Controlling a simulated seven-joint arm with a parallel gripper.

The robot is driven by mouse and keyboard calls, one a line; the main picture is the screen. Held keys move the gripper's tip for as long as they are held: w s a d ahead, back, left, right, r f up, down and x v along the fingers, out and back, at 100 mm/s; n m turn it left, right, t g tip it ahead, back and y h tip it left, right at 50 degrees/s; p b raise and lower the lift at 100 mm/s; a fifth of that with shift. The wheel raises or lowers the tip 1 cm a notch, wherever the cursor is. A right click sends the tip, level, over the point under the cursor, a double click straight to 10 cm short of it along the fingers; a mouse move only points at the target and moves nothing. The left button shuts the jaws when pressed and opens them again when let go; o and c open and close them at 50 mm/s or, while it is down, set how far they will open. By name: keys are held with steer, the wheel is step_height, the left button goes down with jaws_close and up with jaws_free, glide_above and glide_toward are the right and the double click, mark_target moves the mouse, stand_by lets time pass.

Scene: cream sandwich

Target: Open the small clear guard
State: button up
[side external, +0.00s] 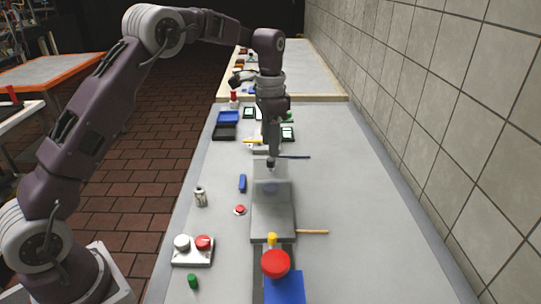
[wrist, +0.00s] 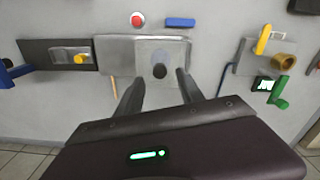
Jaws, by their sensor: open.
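The small clear guard (side external: 271,190) stands on a grey metal base (side external: 272,222) in the middle of the table, its see-through panel raised at the far part of the base. My gripper (side external: 270,158) points down just above the guard's top edge. Whether a finger touches the knob cannot be told.
A red button (side external: 240,210) and a blue block (side external: 242,183) lie left of the base. A wooden stick (side external: 313,232) lies on its right. A large red knob (side external: 275,263) stands in front. Trays and devices crowd the far side. The table's right side is clear.

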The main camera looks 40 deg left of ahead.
mark_target(271, 176)
step_height(271, 176, down, 5)
steer(key=shift+r, duration=0.2)
jaws_close()
stand_by(1.3)
